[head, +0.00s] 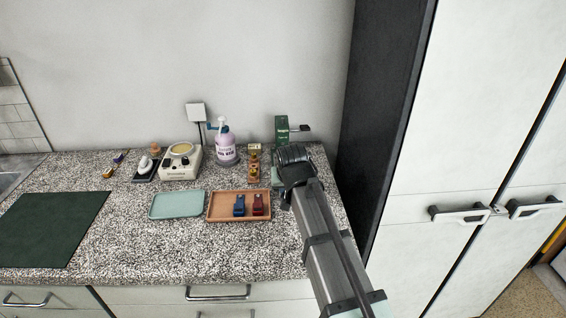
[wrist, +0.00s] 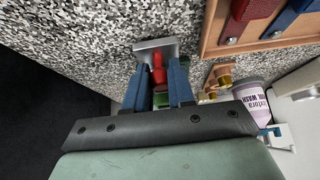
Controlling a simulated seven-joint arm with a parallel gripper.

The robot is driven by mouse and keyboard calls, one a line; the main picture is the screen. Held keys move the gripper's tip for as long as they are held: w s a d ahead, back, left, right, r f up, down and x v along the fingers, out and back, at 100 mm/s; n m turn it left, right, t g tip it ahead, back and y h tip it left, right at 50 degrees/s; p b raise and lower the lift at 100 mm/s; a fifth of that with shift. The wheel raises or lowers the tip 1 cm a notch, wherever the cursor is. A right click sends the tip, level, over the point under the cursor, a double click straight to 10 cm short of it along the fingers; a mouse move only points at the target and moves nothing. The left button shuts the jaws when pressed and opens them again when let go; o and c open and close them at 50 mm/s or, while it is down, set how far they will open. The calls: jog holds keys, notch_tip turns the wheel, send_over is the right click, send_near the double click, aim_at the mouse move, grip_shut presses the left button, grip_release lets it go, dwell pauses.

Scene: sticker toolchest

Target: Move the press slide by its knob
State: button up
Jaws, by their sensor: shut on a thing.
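The green press (head: 282,130) stands at the back right of the counter, with a dark arm sticking out to its right. My gripper (head: 287,178) is in front of it and hides its lower part in the head view. In the wrist view a red knob (wrist: 158,74) sits between the two blue fingers of my gripper (wrist: 160,82), which is shut on it. A grey metal plate (wrist: 154,48) lies just past the knob. A little green (wrist: 161,100) shows between the fingers. How far the slide is along its travel cannot be told.
A wooden tray (head: 225,217) with a blue and a red clip lies left of my gripper. Behind it stand a brass-fitted wooden block (head: 253,165) and a pump bottle (head: 226,148). A tall dark cabinet side (head: 375,110) closes off the right.

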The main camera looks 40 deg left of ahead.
jog(key=shift+s+d, duration=1.05)
jog(key=shift+d, duration=0.05)
jog(key=o, duration=0.7)
jog(key=shift+r, duration=0.1)
notch_tip(320, 180, up, 6)
jog(key=shift+f, duration=0.1)
dwell(1.0)
dwell(0.5)
